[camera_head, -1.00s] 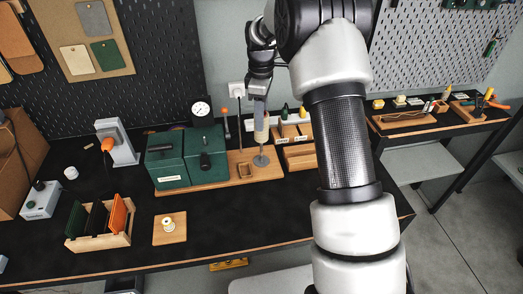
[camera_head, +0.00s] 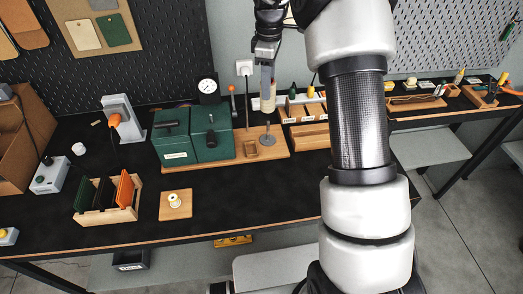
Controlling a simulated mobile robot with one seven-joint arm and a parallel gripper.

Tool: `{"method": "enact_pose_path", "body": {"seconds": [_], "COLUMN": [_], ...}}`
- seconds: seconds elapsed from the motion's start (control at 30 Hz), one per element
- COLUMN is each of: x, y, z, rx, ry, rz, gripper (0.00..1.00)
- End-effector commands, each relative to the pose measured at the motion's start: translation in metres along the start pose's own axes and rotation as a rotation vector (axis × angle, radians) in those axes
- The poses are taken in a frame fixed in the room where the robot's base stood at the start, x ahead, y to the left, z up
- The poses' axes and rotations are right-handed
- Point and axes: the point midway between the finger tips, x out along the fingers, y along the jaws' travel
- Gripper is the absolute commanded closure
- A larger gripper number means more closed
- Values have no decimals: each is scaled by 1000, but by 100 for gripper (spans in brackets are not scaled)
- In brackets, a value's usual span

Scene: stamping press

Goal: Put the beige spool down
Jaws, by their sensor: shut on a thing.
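My gripper (camera_head: 267,82) is at the upper middle, in front of the pegboard, pointing down. It is shut on the beige spool (camera_head: 268,103), a small upright cylinder partly hidden by the fingers. The spool hangs above a round grey metal base (camera_head: 267,141) with a short post, on the right end of a wooden board (camera_head: 222,165). A gap shows between spool and post.
A green machine with two blocks (camera_head: 212,135) and a dial gauge (camera_head: 208,87) stand left of the spool. Labelled wooden bins (camera_head: 309,137) are close on its right. A small wooden square (camera_head: 184,212) bears a cream spool (camera_head: 174,198). The black bench front is mostly clear.

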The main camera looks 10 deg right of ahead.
Motion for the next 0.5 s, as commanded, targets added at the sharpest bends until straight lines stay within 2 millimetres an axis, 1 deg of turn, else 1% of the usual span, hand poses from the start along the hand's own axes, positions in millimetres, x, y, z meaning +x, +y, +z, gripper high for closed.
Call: {"method": "enact_pose_path", "body": {"seconds": [0.07,0.17,0.2,0.27,0.3,0.37,0.4,0.5], "x": [5,12,16,22,26,34,38,49], "y": [-18,-54,-73,-102,-121,-148,-165,-201], "z": [-7,-15,-18,-21,-22,-21,-20,-15], "rx": [-31,-89,-119,-165,-194,-236,-263,-316], "ry": [4,9,11,13,13,12,11,7], "rz": [-2,-3,-3,-3,-3,-2,-2,0], "gripper": [90,90,90,90,90,90,90,90]}}
